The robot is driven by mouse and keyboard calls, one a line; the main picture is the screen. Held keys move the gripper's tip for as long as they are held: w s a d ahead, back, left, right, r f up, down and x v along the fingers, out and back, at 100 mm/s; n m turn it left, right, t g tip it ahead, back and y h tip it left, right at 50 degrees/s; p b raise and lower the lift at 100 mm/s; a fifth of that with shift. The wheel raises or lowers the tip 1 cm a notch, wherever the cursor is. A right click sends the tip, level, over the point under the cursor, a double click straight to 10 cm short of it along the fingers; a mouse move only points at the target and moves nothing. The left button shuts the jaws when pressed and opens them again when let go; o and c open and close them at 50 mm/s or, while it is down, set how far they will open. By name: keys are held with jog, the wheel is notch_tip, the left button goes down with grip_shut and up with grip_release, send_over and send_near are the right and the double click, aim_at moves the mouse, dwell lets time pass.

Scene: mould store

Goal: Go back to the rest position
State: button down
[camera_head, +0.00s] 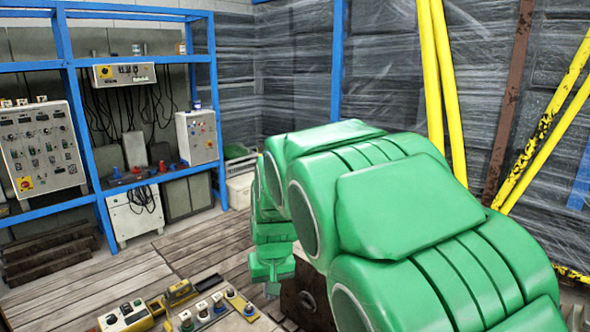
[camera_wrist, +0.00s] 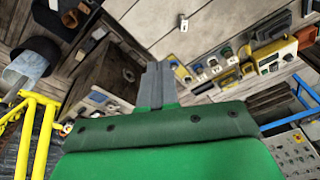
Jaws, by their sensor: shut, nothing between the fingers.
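My gripper (camera_wrist: 156,84) shows in the wrist view as two grey fingers pressed together with nothing between them. It also shows in the head view (camera_head: 272,288), low and partly hidden behind my green arm, pointing down. In the head view it hangs just right of a row of small control boxes and switches (camera_head: 205,312). Its exact height above them is hard to tell. No rest position is marked in either view.
A blue shelf frame (camera_head: 75,100) with control panels (camera_head: 42,148) stands at the left. Yellow poles (camera_head: 440,80) lean against the wrapped wall at the right. The wooden plank floor (camera_head: 150,262) is bare between shelf and control boxes. A white cabinet (camera_head: 137,217) stands under the shelf.

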jog(key=s+d+r+m+g, duration=0.1)
jog(key=s+d+r, duration=0.1)
jog(key=s+d, duration=0.6)
jog(key=s+d+r+m+g, duration=0.1)
jog(key=s+d+r, duration=0.2)
jog(key=s+d, duration=0.55)
jog(key=s+d+g, duration=0.1)
jog(key=s+d, duration=0.1)
jog(key=s, duration=0.7)
jog(key=s+d+f+m+h, duration=0.1)
jog(key=s+d, duration=0.1)
jog(key=s, duration=0.7)
jog(key=shift+d+f+g, duration=0.2)
jog(key=shift+g, duration=0.2)
